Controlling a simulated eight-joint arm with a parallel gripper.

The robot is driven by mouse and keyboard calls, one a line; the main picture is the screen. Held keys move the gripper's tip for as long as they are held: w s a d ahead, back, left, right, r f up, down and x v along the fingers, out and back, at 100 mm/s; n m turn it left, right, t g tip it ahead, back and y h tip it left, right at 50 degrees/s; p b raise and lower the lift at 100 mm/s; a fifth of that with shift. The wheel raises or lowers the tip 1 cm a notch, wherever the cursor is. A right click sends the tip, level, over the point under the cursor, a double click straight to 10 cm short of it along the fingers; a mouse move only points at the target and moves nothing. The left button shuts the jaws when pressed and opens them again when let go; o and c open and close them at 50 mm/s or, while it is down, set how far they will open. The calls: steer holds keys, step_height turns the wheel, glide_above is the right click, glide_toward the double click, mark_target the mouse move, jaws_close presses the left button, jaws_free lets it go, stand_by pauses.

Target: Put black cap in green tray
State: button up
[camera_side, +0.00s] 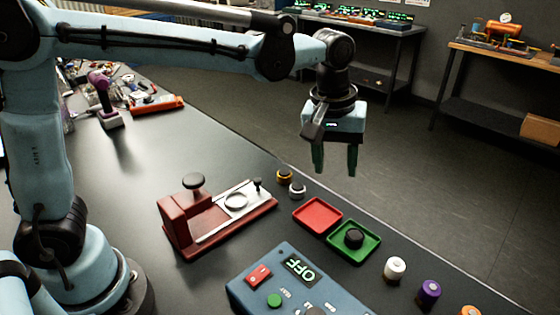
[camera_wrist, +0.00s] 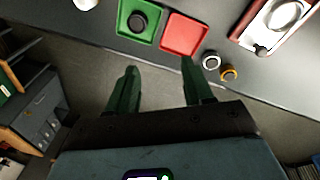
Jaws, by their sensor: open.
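The black cap (camera_side: 354,238) sits inside the green tray (camera_side: 372,250), resting on its floor. In the wrist view the black cap (camera_wrist: 138,22) is also inside the green tray (camera_wrist: 150,37). My gripper (camera_side: 335,172) is open and empty, its two green fingers pointing down. It hangs in the air above and behind the trays, near the far edge of the table. In the wrist view my gripper (camera_wrist: 158,72) shows nothing between its fingers.
A red tray (camera_side: 318,215) stands beside the green one, empty. A red brewer fixture (camera_side: 183,222) stands left of the trays. A blue control box (camera_side: 290,285) reading OFF is in front. White (camera_side: 395,269) and purple (camera_side: 428,293) caps lie to the right. Two small rings lie behind the red tray.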

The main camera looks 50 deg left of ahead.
steer(key=s+a+f+m+t, duration=0.2)
steer(key=s+a+m+t, duration=0.3)
steer(key=s+a, duration=0.7)
steer(key=shift+s+a+f+m+t, duration=0.15)
steer(key=shift+a+f+m+t, duration=0.25)
steer(key=shift+a, duration=0.7)
